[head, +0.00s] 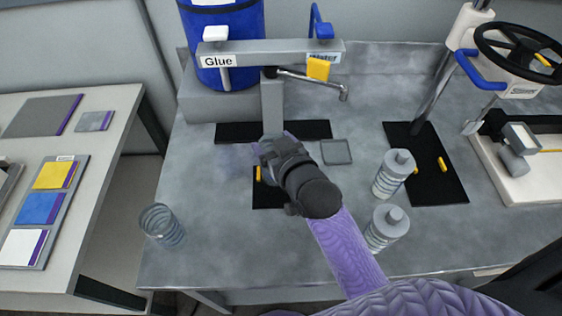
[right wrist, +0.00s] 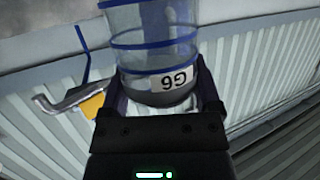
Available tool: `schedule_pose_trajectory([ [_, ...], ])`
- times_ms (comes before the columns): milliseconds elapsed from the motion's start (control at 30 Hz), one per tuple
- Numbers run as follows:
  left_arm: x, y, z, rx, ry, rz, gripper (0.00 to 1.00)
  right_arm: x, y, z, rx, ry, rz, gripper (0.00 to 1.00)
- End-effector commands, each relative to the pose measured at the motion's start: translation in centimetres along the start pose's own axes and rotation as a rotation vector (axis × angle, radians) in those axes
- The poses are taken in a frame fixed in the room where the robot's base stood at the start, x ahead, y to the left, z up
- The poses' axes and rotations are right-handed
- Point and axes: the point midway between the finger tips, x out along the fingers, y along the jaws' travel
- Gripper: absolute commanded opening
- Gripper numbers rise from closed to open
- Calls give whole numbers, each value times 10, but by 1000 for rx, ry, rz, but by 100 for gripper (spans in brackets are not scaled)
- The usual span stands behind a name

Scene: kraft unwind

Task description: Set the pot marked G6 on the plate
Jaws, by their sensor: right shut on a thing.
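The pot marked G6 (right wrist: 155,45) is clear with blue rings and a grey base. Its white label reads upside down in the right wrist view. My right gripper (right wrist: 160,98) is shut on the pot near its base, a finger on each side. In the head view my right gripper (head: 268,152) is over the middle of the bench, left of a small square grey plate (head: 336,152). The pot is hardly visible there, partly hidden by my gripper and arm. The plate looks empty. My left gripper is not in view.
A glue stand (head: 270,53) with a hooked metal spout (head: 343,94) rises behind the gripper. Two lidded bottles (head: 393,173) (head: 386,228) stand right of my arm. A ringed clear pot (head: 162,226) stands at the bench's front left.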

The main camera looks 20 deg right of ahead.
Motion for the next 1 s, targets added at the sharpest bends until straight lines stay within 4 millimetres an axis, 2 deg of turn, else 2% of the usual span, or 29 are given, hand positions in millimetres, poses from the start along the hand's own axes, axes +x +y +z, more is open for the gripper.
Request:
schedule_pose_trajectory([
  [67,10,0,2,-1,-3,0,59,6,0,22,0,-6,0,0],
  [167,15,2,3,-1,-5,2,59,10,0,35,0,-2,1,0],
  [533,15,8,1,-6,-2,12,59,12,0,39,0,-1,1,0],
  [567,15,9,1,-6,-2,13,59,12,0,38,0,-1,1,85],
  [600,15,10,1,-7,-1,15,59,11,0,38,0,-1,1,94],
  [633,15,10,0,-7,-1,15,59,11,0,38,0,-1,1,100],
  [900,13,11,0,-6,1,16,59,10,0,35,0,-1,1,100],
  [1000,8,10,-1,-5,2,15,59,-3,0,35,0,-4,1,100],
])
